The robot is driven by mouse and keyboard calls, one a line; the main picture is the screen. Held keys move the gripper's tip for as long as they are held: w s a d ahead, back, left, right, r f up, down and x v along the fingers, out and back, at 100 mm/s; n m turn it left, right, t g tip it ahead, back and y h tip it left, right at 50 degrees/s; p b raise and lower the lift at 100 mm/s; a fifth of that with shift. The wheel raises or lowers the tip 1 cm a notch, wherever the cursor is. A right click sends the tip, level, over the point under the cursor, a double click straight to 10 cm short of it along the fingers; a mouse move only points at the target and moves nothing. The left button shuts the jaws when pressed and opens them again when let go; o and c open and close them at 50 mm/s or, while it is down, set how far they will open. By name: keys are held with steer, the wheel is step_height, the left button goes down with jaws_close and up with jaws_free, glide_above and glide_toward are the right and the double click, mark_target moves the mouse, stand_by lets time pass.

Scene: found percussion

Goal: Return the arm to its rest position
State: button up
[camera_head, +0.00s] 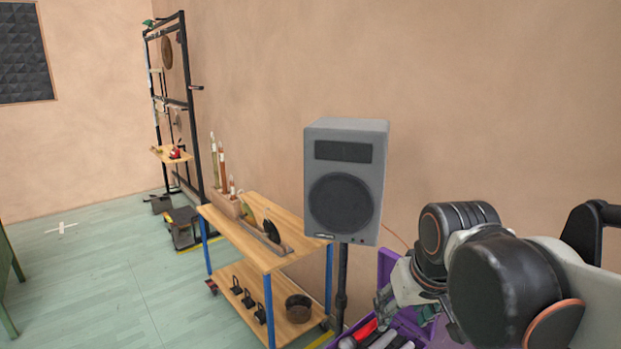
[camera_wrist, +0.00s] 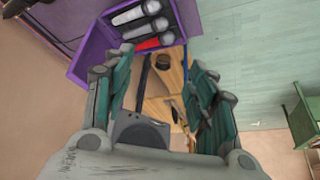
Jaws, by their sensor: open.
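My gripper (camera_wrist: 160,92) is open in the wrist view, with its two teal-padded fingers wide apart and nothing between them. In the head view my gripper (camera_head: 408,306) is at the lower right, partly hidden behind my dark arm joints. It hangs close to a purple case (camera_head: 388,262). The purple case also shows in the wrist view (camera_wrist: 92,52), where it holds several microphones (camera_wrist: 146,25), one with a red body. Whether the fingers touch the case cannot be told.
A grey speaker (camera_head: 345,180) on a black stand (camera_head: 342,280) is left of my arm. A wooden cart (camera_head: 262,258) with blue legs stands left of it. A black rack (camera_head: 190,105) stands along the wall.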

steer(key=s+d+f+m+t+b, duration=0.1)
steer(key=s+d+f+t, duration=0.1)
steer(key=s+f, duration=0.3)
steer(key=s+d, duration=0.1)
steer(key=s, duration=0.3)
steer(key=shift+s+d+f, duration=0.15)
steer(key=shift+s+d, duration=0.2)
steer(key=shift+w, duration=0.1)
stand_by(0.5)
